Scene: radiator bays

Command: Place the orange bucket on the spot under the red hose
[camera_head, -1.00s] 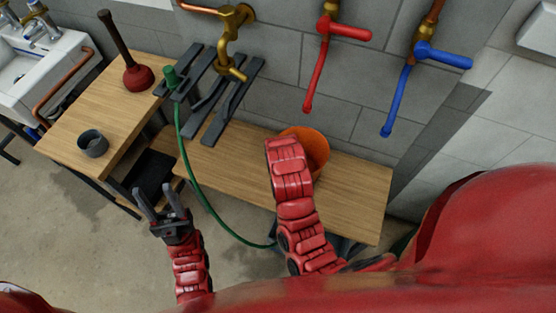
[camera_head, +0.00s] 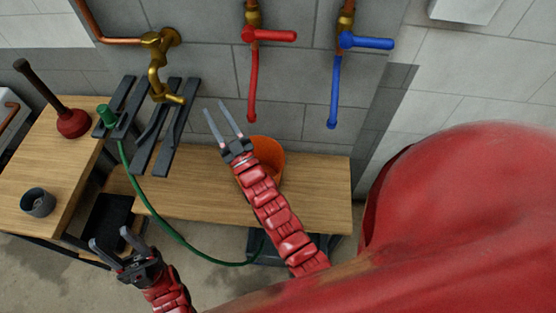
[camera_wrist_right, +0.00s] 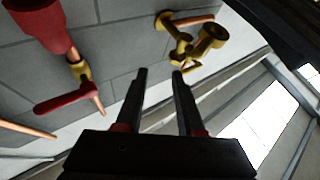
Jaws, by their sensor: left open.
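The orange bucket (camera_head: 268,160) stands on the wooden bench (camera_head: 315,195) against the wall, partly hidden behind my right arm. The red hose (camera_head: 253,90) hangs from a red-handled tap above the bucket, its lower end a little to the bucket's left in the head view. My right gripper (camera_head: 223,122) is open and empty, raised in front of the bucket's left side with its fingers pointing up. In the right wrist view its two fingers (camera_wrist_right: 158,100) are apart with nothing between them. My left gripper (camera_head: 117,243) is open and empty, low at the left in front of the bench.
A blue hose (camera_head: 334,90) hangs at the right. A brass tap (camera_head: 160,65) and dark slatted rack (camera_head: 150,125) are at the left, with a green hose (camera_head: 150,205) looping down. A plunger (camera_head: 72,122) and dark cup (camera_head: 38,202) stand on the left table. The bench's right end is clear.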

